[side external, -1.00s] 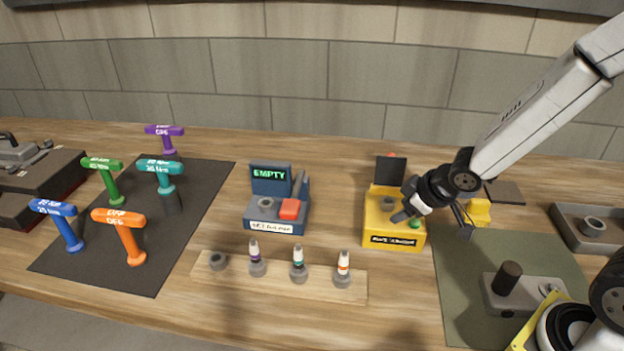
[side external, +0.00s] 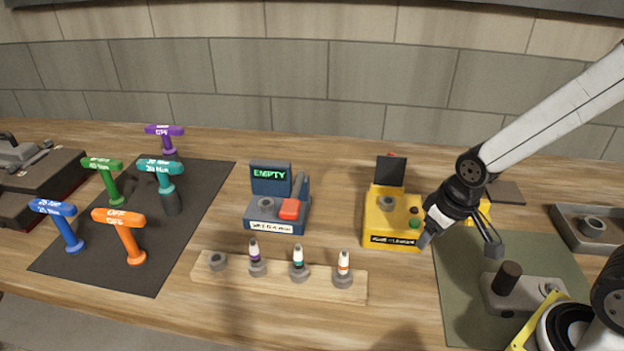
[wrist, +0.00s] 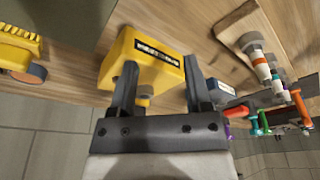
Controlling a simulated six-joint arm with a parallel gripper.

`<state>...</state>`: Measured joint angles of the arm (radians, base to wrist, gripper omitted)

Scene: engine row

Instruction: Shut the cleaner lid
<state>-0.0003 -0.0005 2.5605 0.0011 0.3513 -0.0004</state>
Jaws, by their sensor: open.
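The yellow cleaner box (side external: 392,238) stands on the bench right of centre, with a round grey socket and a small green button on its top. Its dark lid (side external: 390,171) stands upright at the back of the box, so it is open. My gripper (side external: 460,246) is just right of the box, with its fingers spread apart and nothing between them. In the wrist view the open fingers (wrist: 159,64) point at the yellow box (wrist: 120,50), whose label side shows; the lid cannot be made out there.
A blue unit (side external: 262,214) with an EMPTY screen and red button stands left of the box. In front is a wooden strip (side external: 320,286) with several small bottles. Upright T-handled tools stand on a black mat (side external: 140,282). A green mat (side external: 462,300) with a grey block lies at right.

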